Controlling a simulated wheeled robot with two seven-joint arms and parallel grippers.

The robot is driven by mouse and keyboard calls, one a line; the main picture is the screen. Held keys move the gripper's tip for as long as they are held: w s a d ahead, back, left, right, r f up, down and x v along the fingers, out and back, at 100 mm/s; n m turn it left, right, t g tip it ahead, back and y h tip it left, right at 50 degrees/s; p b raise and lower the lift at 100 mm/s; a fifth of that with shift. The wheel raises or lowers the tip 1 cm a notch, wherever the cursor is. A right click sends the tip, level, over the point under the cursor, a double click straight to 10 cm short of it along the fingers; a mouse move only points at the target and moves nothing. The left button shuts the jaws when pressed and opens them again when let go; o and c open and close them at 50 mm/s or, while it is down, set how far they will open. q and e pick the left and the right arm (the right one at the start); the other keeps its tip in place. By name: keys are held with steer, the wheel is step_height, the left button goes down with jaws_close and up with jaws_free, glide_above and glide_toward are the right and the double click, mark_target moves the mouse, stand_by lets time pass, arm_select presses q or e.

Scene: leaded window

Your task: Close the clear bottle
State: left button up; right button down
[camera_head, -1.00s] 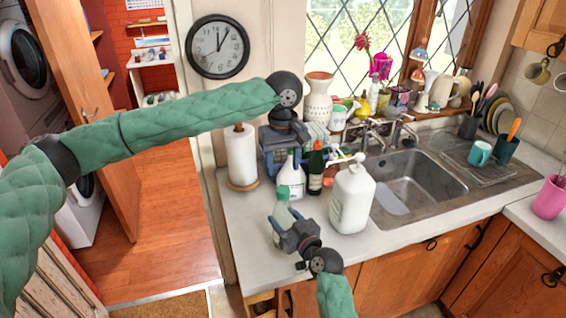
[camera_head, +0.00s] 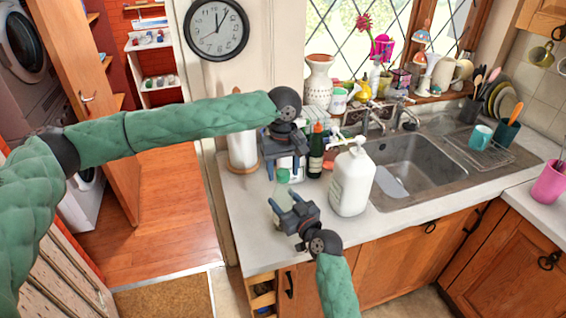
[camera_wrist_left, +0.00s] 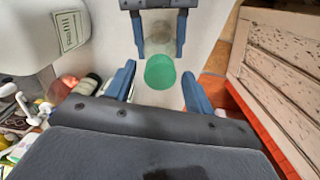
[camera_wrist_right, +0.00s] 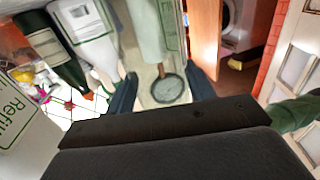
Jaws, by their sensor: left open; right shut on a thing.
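The clear bottle (camera_head: 281,197) is held upright in my right gripper (camera_head: 280,208), above the counter's front left part. A green cap (camera_head: 284,175) sits at its top; whether it is tight I cannot tell. The left wrist view shows the cap (camera_wrist_left: 160,72) from above, with the bottle (camera_wrist_left: 160,38) between my right gripper's fingers. My left gripper (camera_head: 283,172) is above, its open fingers spread on either side of the cap; I see no contact.
A large white jug (camera_head: 351,185) stands close right of my right gripper. A dark green bottle (camera_head: 315,155) and a white spray bottle (camera_wrist_right: 82,25) stand close behind. A paper towel roll (camera_head: 242,152) is at the left. The sink (camera_head: 410,165) lies to the right.

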arm_select(q)
steer(key=c, duration=1)
steer(key=m, duration=0.5)
steer(key=shift+m, duration=0.3)
steer(key=m, duration=0.6)
steer(key=shift+f+m, duration=0.1)
steer(key=shift+m, duration=0.3)
steer(key=m, duration=0.6)
steer(key=shift+m, duration=0.4)
steer(key=m, duration=0.8)
steer(key=o, duration=1)
